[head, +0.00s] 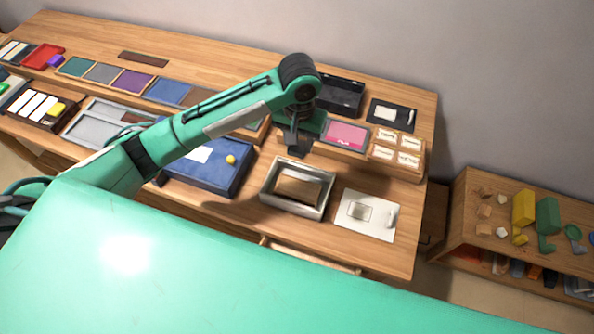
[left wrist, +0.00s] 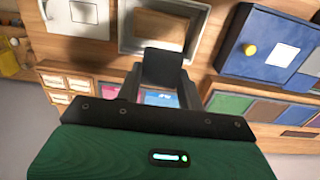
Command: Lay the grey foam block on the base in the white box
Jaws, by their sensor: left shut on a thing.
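The white box (head: 267,198) stands open on the table, right of the blue box. A brown base (head: 299,187) covers much of its floor. In the left wrist view the white box (left wrist: 124,42) shows at the top, partly hidden by the block. My left gripper (head: 297,138) is shut on the dark grey foam block (left wrist: 162,67), which sits between its fingers. In the head view the grey foam block (head: 298,147) hangs just beyond the box's far edge, apart from it. My right gripper is not in view.
A blue box with a yellow knob (head: 205,178) stands left of the white box. A white board (head: 367,215) lies to its right. Behind are a pink panel (head: 347,135), a labelled tray (head: 397,148) and a black open box (head: 343,95). A low shelf (head: 463,210) stands far right.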

